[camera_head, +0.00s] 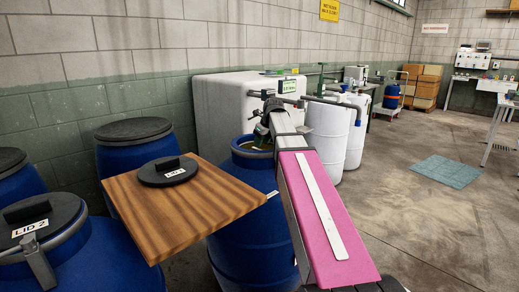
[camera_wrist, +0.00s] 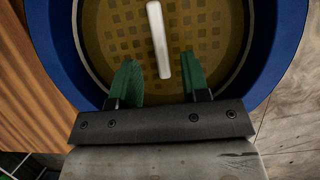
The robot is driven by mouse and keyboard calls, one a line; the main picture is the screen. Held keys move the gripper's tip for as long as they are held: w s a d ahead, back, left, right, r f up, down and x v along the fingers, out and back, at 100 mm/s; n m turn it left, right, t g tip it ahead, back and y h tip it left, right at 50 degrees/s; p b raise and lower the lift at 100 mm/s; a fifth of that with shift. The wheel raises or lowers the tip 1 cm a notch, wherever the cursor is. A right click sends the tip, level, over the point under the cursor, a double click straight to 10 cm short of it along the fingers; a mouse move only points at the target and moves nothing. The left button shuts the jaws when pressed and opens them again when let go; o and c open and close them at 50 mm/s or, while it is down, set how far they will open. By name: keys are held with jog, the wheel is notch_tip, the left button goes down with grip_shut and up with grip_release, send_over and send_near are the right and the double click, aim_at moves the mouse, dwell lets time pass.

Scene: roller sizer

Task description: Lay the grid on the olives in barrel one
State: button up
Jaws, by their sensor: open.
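An open blue barrel (camera_head: 247,238) stands under my arm, right of the wooden board. In the wrist view its blue rim (camera_wrist: 290,45) surrounds a round yellowish-brown grid (camera_wrist: 205,30) with rows of square holes. A white bar handle (camera_wrist: 158,40) stands out on the grid. My gripper (camera_wrist: 163,82) is over the barrel, its two green fingers open and apart. The lower end of the handle shows between them, nearer the right finger; I cannot tell whether it touches. In the head view my gripper (camera_head: 262,135) is at the barrel's mouth. Olives cannot be made out.
A wooden board (camera_head: 190,215) left of the barrel carries the black lid 1 (camera_head: 168,171). Lid 2 (camera_head: 38,220) sits on a blue barrel at the front left. A white tank (camera_head: 222,105) and white drums (camera_head: 325,130) stand behind. The floor at right is clear around a teal mat (camera_head: 447,171).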

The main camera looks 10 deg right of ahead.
jog(key=v, duration=0.6)
jog(key=shift+r, duration=0.2)
jog(key=shift+s, duration=0.15)
